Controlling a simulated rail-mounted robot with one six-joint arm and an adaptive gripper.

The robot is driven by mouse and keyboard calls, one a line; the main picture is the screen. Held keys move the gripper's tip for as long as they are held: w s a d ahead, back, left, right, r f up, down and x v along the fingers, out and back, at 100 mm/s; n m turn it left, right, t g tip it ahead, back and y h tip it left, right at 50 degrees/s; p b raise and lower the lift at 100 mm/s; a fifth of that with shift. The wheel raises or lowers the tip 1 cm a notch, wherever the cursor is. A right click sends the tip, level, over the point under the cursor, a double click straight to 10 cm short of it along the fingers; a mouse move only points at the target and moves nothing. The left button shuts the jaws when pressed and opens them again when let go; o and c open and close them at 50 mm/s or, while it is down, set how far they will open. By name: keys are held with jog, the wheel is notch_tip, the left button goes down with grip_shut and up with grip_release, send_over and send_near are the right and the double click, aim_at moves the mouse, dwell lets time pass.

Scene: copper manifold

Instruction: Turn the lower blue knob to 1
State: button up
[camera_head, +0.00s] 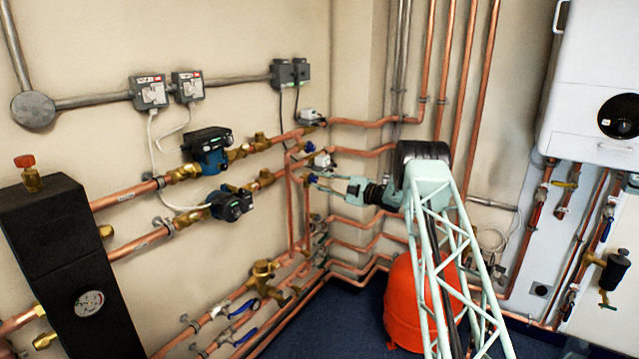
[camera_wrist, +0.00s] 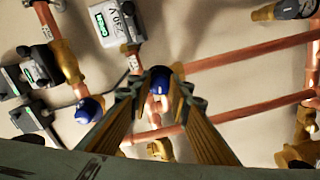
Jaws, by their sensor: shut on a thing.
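My gripper (camera_head: 322,181) reaches in from the right to the lower blue knob (camera_head: 312,178) on the copper pipework near the wall corner. In the wrist view, my gripper (camera_wrist: 156,92) is shut on this blue knob (camera_wrist: 160,75), which shows between the fingertips. Part of the knob is hidden by the fingers, and I cannot read any mark on it. The upper blue knob (camera_head: 309,147) sits a little above, apart from my gripper. Another blue knob (camera_wrist: 88,110) shows left of the fingers in the wrist view.
White actuator boxes (camera_head: 322,160) sit close to the knobs. Copper pipes (camera_head: 360,151) run beside and below my gripper. Two pumps (camera_head: 231,204) stand to the left. A red tank (camera_head: 403,300) stands below my arm. Blue floor is open at the front.

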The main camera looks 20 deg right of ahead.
jog(key=shift+n, duration=0.3)
jog(key=o, duration=0.9)
jog(key=shift+c, duration=0.2)
jog(key=shift+s+d, duration=0.1)
jog(key=v, duration=1.1)
jog(key=shift+s+d, duration=0.15)
jog(key=shift+s, duration=0.2)
jog(key=shift+r, duration=0.15)
